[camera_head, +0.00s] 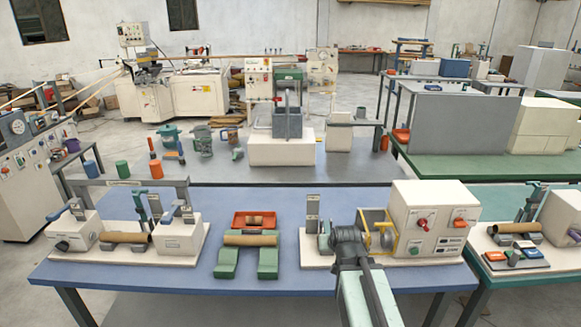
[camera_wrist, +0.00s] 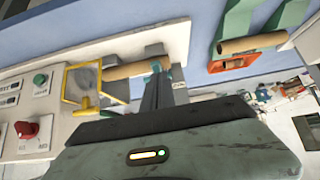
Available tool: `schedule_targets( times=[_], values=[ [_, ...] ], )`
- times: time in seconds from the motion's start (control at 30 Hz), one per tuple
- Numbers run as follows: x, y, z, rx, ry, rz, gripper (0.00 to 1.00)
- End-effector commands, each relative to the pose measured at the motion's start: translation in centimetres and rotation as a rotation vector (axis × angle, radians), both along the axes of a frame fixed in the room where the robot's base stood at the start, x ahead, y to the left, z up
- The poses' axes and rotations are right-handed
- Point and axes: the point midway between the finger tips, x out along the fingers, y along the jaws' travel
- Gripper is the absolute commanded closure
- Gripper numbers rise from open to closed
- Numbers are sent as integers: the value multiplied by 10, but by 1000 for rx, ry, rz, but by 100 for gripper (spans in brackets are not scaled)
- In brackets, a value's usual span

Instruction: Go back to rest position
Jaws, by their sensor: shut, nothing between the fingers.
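My gripper (camera_wrist: 157,68) is shut and empty in the wrist view, its dark fingers pointing towards the winding machine. In the head view my arm reaches over the front of the winding machine (camera_head: 432,222), and the fingertips are hidden. The machine is a white box with a red knob (camera_head: 423,225) and a yellow-framed guard (camera_head: 376,228). In the wrist view a cardboard tube (camera_wrist: 125,72) sits at the machine by the yellow guard (camera_wrist: 84,88), close to my fingers in the picture. I cannot tell whether they touch it.
On the blue table (camera_head: 240,200), a green stand (camera_head: 228,262) with a tube and an orange tray (camera_head: 255,219) stands left of the machine. A white-based fixture with another tube (camera_head: 125,238) is further left. A green-topped table with more devices is at right.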

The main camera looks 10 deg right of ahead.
Motion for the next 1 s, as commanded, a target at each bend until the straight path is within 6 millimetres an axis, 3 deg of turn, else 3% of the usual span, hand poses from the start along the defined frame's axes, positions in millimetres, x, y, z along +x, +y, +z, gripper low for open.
schedule_targets(
  times=[0.07,0.2,0.4,0.47,0.57,1.0],
  values=[
    [-10,24,-8,4,53,33,100],
    [-63,48,-41,14,312,69,100],
    [-144,55,-62,25,658,83,100],
    [-157,54,-63,28,713,82,100],
    [-165,53,-63,30,747,81,100],
    [-165,53,-63,30,744,81,100]
  ],
)
